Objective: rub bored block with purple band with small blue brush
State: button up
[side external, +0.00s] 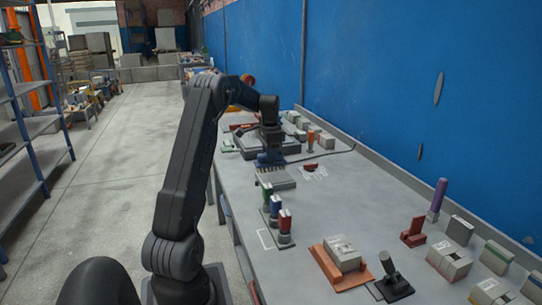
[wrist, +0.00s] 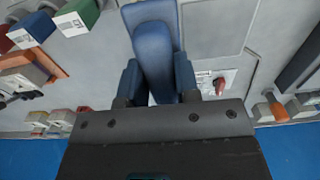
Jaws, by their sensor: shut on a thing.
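My gripper (wrist: 158,90) is shut on the small blue brush (wrist: 155,45), whose long rounded blue body extends away between the fingers in the wrist view. In the side external view, my gripper (side external: 269,150) is over the far part of the bench, with the blue of the brush (side external: 268,158) just under it. The brush is above or beside a grey ribbed piece (side external: 277,179); I cannot tell whether they touch. I cannot make out a purple band on any block. A pale block (side external: 342,251) sits on an orange base nearer the camera, well apart from my gripper.
A dark angled handle (side external: 391,270), a purple rod (side external: 438,197) and several pale blocks (side external: 449,262) occupy the near right. The blue wall (side external: 370,90) bounds the bench; its middle is mostly clear.

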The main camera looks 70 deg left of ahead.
jog(key=shift+c, duration=0.5)
jog(key=w+d+r+m, duration=0.15)
jog(key=w+d, duration=0.35)
jog(key=d, duration=0.5)
jog(key=w+d+r+m, duration=0.1)
jog(key=w+d+m, duration=0.25)
jog(key=d, duration=0.75)
jog(key=s+d+m, duration=0.2)
jog(key=d+m, duration=0.2)
jog(key=d, duration=1.6)
jog(key=shift+w+a+f, duration=0.1)
jog(key=shift+a+f, duration=0.05)
jog(key=shift+f, duration=1.05)
jog(key=shift+w+a+f, duration=0.1)
jog(key=shift+a+f, duration=0.05)
jog(key=shift+f, duration=1.05)
jog(key=shift+w+a+f, duration=0.1)
jog(key=shift+a+f, duration=0.05)
jog(key=shift+f, duration=1.05)
jog(key=shift+a, duration=2.9)
jog(key=d, duration=0.6)
jog(key=shift+s+d, duration=0.15)
jog(key=shift+d, duration=0.2)
jog(key=shift+a, duration=3.2)
jog(key=shift+d, duration=3.1)
notch_tip(320, 180, up, 8)
jog(key=shift+d, duration=0.35)
